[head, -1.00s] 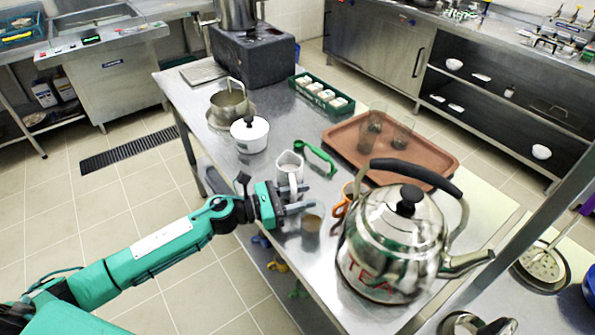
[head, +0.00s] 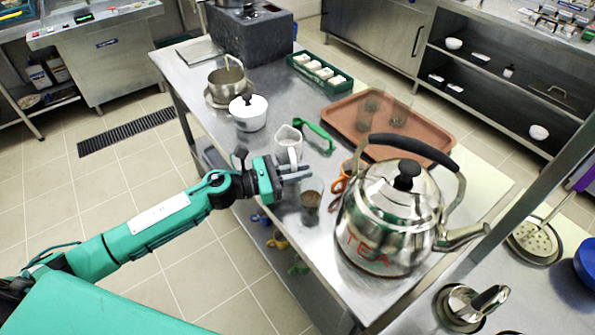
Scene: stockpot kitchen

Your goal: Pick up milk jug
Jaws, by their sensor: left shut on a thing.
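The milk jug (head: 286,140) is a small pale grey-white pitcher, upright on the steel table near its left edge. Its handle faces me. My left gripper (head: 298,175) is at the handle on the jug's near side, its fingers close together and shut on it. The fingers hide the lower part of the handle, so the exact contact is hard to see. I see no clear gap under the jug. My right gripper is not in view.
A brown-tinted glass (head: 311,208) stands just in front of the fingers. A large tea kettle (head: 388,225) and an orange-handled item (head: 341,178) are to the right. A green-handled item (head: 318,133), white lidded pot (head: 248,114) and brown tray (head: 437,145) stand near.

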